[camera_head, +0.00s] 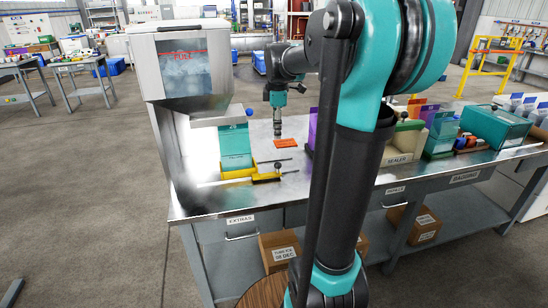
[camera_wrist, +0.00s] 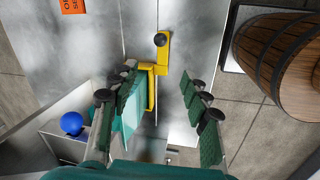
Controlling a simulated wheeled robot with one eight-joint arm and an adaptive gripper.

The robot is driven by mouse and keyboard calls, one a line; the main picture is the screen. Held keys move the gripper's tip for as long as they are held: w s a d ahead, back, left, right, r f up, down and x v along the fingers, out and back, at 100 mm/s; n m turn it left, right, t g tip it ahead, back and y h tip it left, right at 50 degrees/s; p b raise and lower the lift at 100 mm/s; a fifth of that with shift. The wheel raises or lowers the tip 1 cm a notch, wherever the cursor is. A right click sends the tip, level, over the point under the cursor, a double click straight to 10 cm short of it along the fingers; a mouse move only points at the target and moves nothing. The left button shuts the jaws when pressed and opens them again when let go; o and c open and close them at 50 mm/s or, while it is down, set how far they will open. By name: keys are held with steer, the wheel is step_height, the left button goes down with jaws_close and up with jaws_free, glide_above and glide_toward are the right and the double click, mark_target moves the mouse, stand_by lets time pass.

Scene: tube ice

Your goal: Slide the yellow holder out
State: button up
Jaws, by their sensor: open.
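The hopper (camera_head: 190,68) stands left of the holder. An orange card (camera_head: 286,143) lies on the bench behind the knob. The sealer (camera_head: 399,148) and a teal bin (camera_head: 495,125) stand to the right. A wooden barrel (camera_wrist: 285,62) and a blue ball (camera_wrist: 72,123) show in the wrist view.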

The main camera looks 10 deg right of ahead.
mark_target(278, 163)
steer(key=w+f, duration=0.1)
steer(key=f, duration=0.4)
steer(key=w+d+f, duration=0.1)
steer(key=f, duration=0.5)
steer(key=w+f, duration=0.1)
steer(key=f, duration=0.5)
steer(key=shift+w+d, duration=0.1)
steer(key=shift+d, duration=0.05)
steer(key=shift+c, duration=0.2)
jaws_close()
